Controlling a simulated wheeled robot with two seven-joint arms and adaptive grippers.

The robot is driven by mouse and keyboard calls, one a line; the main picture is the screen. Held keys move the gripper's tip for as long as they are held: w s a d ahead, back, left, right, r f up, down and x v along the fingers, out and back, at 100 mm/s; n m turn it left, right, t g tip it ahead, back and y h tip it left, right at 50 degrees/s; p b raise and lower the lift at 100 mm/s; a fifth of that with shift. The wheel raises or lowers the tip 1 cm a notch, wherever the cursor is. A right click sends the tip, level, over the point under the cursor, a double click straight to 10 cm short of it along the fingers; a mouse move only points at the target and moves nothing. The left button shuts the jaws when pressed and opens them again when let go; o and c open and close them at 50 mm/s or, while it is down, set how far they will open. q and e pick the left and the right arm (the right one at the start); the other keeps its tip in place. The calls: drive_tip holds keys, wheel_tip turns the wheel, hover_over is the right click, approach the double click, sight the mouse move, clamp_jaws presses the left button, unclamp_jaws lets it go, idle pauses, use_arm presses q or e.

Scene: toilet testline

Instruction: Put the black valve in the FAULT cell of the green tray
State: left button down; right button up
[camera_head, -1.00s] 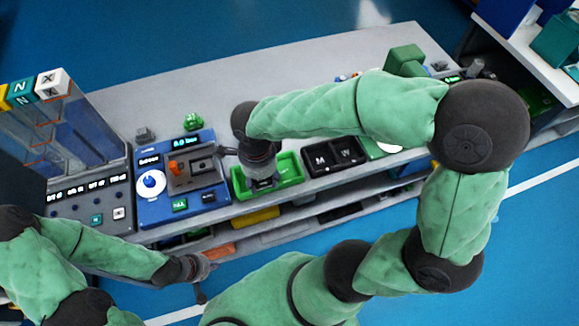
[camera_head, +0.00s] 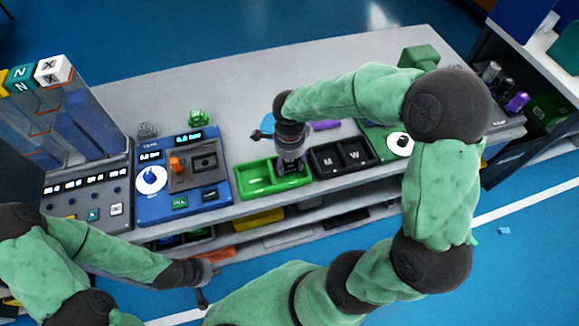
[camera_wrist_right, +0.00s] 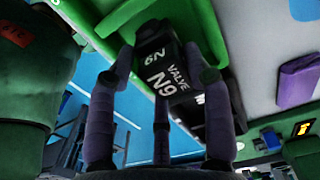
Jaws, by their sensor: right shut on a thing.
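My right gripper (camera_head: 291,168) is shut on the black valve (camera_wrist_right: 165,68), whose white print reads VALVE and N9 in the right wrist view. In the head view this gripper is over the right cell of the green tray (camera_head: 239,187), and the valve is mostly hidden beneath it. I cannot tell whether the valve touches the tray floor. The tray's left cell looks empty; its cell lettering is too small to read. My left gripper (camera_head: 205,278) is low at the front, apart from the tray; its jaws are too small to judge.
A black tray (camera_head: 312,160) marked M and W stands right of the green tray. A blue test station (camera_head: 150,207) stands to its left. A purple object (camera_head: 326,125) and a blue one (camera_head: 266,127) lie behind.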

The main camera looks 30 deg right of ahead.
wheel_tip(320, 180, down, 2)
drive_tip(key=shift+f, duration=0.1)
drive_tip(key=shift+f+b, duration=0.1)
drive_tip(key=shift+b, duration=0.25)
drive_tip(key=o, duration=1)
drive_tip(key=shift+r+p, duration=0.3)
wheel_tip(320, 180, up, 12)
drive_tip(key=p, duration=0.3)
drive_tip(key=shift+p, duration=0.4)
